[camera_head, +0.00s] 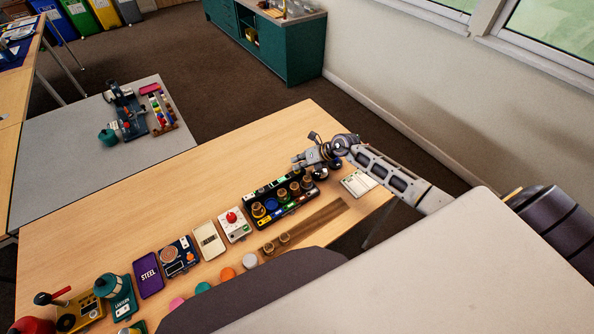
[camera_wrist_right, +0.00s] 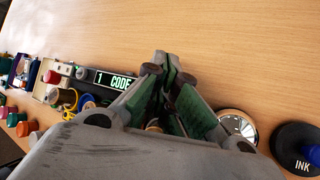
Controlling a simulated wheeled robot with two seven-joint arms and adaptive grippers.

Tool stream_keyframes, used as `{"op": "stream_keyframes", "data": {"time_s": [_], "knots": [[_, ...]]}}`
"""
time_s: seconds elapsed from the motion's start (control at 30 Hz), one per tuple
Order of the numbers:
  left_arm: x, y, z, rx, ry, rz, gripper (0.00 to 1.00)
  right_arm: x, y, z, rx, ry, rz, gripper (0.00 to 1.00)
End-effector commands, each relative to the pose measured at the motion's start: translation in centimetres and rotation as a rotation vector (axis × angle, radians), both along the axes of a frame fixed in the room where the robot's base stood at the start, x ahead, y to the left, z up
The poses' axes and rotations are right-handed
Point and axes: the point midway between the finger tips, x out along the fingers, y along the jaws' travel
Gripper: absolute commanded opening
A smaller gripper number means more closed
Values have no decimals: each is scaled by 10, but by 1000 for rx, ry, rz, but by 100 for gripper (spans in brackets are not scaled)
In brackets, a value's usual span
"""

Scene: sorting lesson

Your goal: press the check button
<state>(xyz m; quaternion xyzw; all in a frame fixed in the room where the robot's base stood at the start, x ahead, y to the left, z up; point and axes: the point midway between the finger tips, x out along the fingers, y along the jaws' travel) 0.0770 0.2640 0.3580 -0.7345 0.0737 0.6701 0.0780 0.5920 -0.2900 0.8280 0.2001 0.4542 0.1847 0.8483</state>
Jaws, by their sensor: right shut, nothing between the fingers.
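No part that I can read as "check" shows. A white box with a red knob (camera_head: 232,216) stands left of a black rack (camera_head: 291,209); the knob also shows in the right wrist view (camera_wrist_right: 52,77). A silver dome (camera_wrist_right: 238,126) sits right of my right gripper in that view; whether it is a button I cannot tell. My right gripper (camera_head: 297,162) is over the table by the far right end of the rack. In the wrist view its fingers (camera_wrist_right: 168,62) meet, shut and empty, and hide part of the rack. My left gripper is not in view.
A black ink piece (camera_wrist_right: 297,148) is close to the dome. A white card (camera_head: 358,183) lies on the right. A purple STEEL plate (camera_head: 149,275) and several devices line the table to the left. The wooden table (camera_head: 200,197) behind the row is clear.

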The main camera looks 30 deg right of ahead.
Motion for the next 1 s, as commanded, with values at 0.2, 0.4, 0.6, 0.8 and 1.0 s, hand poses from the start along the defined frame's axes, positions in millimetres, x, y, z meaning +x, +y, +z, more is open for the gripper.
{"op": "stream_keyframes", "data": {"time_s": [0.2, 0.4, 0.6, 0.8, 1.0], "knots": [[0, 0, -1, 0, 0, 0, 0, 0, 0, -2, 0, 1, 1, 0], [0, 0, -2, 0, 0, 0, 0, 0, 0, -4, 0, 1, 1, 0], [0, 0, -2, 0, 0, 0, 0, 0, 0, -4, 0, 1, 1, 0], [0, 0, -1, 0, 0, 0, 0, -1, 0, -4, 0, 2, 1, 0], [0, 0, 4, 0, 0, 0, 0, -1, 0, 2, 0, 1, 1, 0]]}}
